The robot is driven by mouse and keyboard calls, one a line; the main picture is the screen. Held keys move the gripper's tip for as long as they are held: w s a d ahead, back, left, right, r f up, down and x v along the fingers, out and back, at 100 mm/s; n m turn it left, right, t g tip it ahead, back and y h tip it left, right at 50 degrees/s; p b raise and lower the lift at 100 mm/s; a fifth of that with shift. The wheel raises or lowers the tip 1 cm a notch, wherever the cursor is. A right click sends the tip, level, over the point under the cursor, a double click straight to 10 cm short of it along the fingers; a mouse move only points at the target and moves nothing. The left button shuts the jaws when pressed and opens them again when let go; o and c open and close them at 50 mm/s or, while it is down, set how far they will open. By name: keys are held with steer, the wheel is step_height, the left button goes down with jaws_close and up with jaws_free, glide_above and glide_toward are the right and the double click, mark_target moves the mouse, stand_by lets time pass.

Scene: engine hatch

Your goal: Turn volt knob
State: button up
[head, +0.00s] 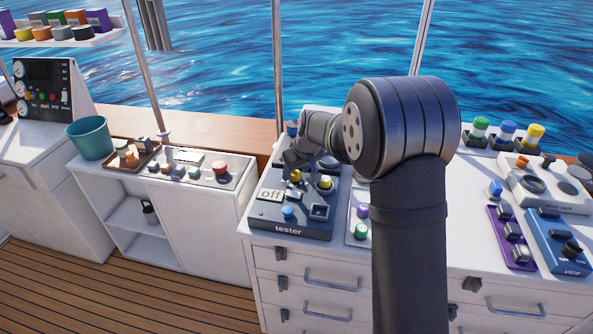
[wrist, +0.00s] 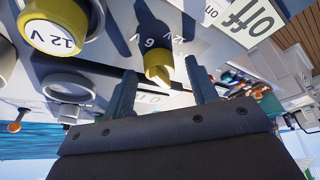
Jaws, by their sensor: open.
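The tester (head: 290,228) is a dark blue-grey panel on the white cabinet, with an "off" sign (head: 270,195) on its left. A yellow knob (head: 295,176) on it lies right under my gripper (head: 297,161). In the wrist view the yellow knob (wrist: 156,66) shows between the two fingertips of my gripper (wrist: 161,72), near "6 V" and "12 V" markings. The fingers are apart, one on each side; I cannot tell whether they touch it. A round yellow cap marked "12 V" (wrist: 58,28) stands to the left, outside the fingers.
A blue knob (head: 288,212) and a dark square switch (head: 319,212) sit on the tester's front part. A round yellow-topped part (head: 325,182) is close on the right. A panel with purple and green knobs (head: 361,231) adjoins the tester. My arm hides part of the cabinet top.

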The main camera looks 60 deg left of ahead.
steer(key=shift+f, duration=0.15)
steer(key=shift+c, duration=0.4)
steer(key=c, duration=0.9)
steer(key=shift+m, duration=0.3)
steer(key=m+t, duration=0.1)
steer(key=m, duration=0.1)
steer(key=m+t, duration=0.1)
steer(key=m, duration=0.2)
steer(key=shift+s+a, duration=0.1)
steer(key=shift+s, duration=0.1)
steer(key=m+t+h, duration=0.1)
steer(key=m, duration=0.2)
steer(key=m+t+h, duration=0.1)
steer(key=m, duration=0.2)
steer(key=shift+a, duration=0.1)
steer(key=shift+s, duration=0.1)
